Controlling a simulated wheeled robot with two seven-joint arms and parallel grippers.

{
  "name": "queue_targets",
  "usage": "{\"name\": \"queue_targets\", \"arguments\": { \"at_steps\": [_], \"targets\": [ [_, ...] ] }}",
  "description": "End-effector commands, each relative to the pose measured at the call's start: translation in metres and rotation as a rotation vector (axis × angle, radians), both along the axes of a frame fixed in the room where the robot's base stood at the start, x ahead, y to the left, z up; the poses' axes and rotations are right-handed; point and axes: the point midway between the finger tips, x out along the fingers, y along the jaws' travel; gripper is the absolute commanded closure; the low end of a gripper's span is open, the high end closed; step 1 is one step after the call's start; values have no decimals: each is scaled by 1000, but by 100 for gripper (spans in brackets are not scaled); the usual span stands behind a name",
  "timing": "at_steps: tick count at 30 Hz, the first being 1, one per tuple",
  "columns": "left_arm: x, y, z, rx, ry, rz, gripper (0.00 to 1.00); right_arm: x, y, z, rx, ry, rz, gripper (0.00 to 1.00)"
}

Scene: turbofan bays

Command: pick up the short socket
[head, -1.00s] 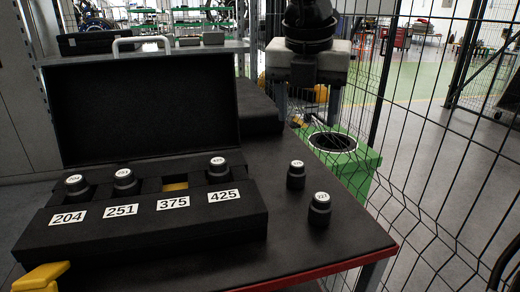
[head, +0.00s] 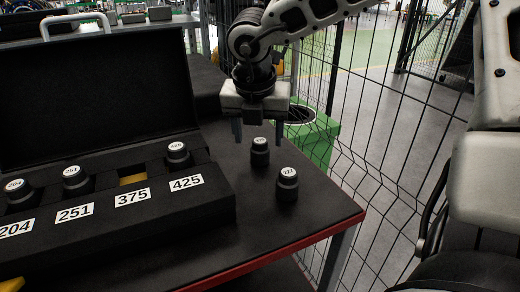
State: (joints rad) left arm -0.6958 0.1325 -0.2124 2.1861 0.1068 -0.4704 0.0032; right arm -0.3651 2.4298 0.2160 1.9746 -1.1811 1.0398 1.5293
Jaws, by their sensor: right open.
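Two dark sockets with pale labelled tops stand upright on the black table. The farther socket (head: 260,152) looks a little smaller than the nearer socket (head: 287,185); I cannot tell surely which is the short one. My right gripper (head: 258,140) is open and points down. Its two fingers appear either side of the farther socket, near its top; I cannot tell whether they are directly over it or behind it. It holds nothing. The open black case (head: 215,207) holds sockets in slots 204, 251 and 425. The 375 slot (head: 132,178) shows a yellow bottom and no socket. My left gripper is not in view.
The black table (head: 262,225) has a red front edge and is clear around the two sockets. A green bin (head: 322,142) with a round opening stands behind the table's right side. A wire fence (head: 370,150) runs along the right. A yellow object (head: 10,285) shows at the lower left.

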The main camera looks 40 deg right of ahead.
Motion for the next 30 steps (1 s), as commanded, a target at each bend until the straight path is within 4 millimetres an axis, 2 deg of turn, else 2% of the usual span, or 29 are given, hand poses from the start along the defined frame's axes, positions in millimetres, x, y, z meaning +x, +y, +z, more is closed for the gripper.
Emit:
{"name": "queue_targets", "arguments": {
  "at_steps": [6,15,17,21,30],
  "targets": [
    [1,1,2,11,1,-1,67,1,-7,-30,1,3,-1,39],
    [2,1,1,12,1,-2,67,3,-8,-36,0,-2,-1,39],
    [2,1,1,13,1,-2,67,3,-8,-36,-1,-1,-1,53],
    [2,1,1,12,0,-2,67,2,-8,-36,-1,-1,-1,92],
    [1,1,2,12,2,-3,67,3,-8,-34,-1,-2,-1,93]
  ]
}}
